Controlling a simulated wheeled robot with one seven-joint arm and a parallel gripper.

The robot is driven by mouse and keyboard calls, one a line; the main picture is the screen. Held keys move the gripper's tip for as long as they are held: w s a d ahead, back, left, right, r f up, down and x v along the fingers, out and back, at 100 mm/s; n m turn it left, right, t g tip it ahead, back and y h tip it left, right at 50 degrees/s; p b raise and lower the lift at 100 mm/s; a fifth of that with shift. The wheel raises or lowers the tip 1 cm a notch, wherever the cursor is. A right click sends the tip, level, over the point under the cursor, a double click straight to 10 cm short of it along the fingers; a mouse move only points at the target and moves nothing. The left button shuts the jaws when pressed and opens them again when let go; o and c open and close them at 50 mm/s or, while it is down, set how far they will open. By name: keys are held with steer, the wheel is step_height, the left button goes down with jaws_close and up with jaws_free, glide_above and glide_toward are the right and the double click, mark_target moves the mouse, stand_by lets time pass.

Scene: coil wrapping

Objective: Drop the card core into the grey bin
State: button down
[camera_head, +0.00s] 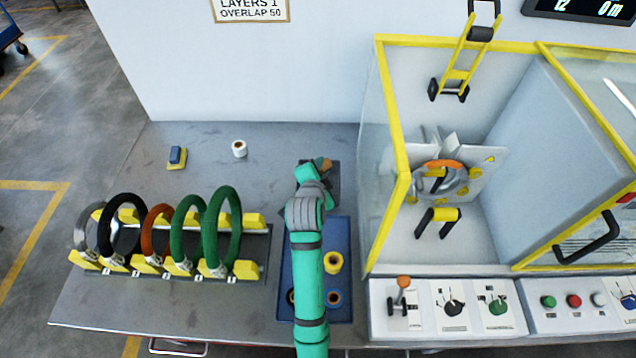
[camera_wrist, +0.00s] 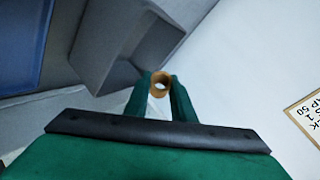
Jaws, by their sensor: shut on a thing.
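The card core (camera_wrist: 154,80) is a small brown hollow tube held between the green fingertips of my gripper (camera_wrist: 160,88) in the wrist view. In the head view the brown core (camera_head: 325,162) shows at the far end of my arm. The grey bin (camera_wrist: 125,38) is an open box just beyond and left of the fingertips in the wrist view. In the head view the dark grey bin (camera_head: 334,188) is partly hidden by my wrist. The core looks above or beside the bin; its height over the rim is hard to tell.
A blue tray (camera_head: 342,228) with yellow and orange-brown rolls lies under my arm. A rack of several coils (camera_head: 180,235) stands left. A white roll (camera_head: 239,148) and a blue-yellow block (camera_head: 177,157) lie behind it. The yellow-framed machine (camera_head: 402,180) stands close on the right.

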steer(key=shift+s+d+f, duration=0.1)
steer(key=shift+d+f, duration=0.05)
steer(key=shift+f, duration=0.35)
steer(key=shift+s+d+f, duration=0.1)
steer(key=shift+f, duration=0.35)
steer(key=shift+w+a+f, duration=0.1)
steer(key=shift+f, duration=0.45)
steer(key=c, duration=1.5)
jaws_free()
steer(key=shift+o, duration=0.3)
steer(key=shift+f, duration=0.2)
steer(key=v, duration=1.1)
steer(key=shift+r, duration=0.15)
steer(key=shift+w, duration=0.1)
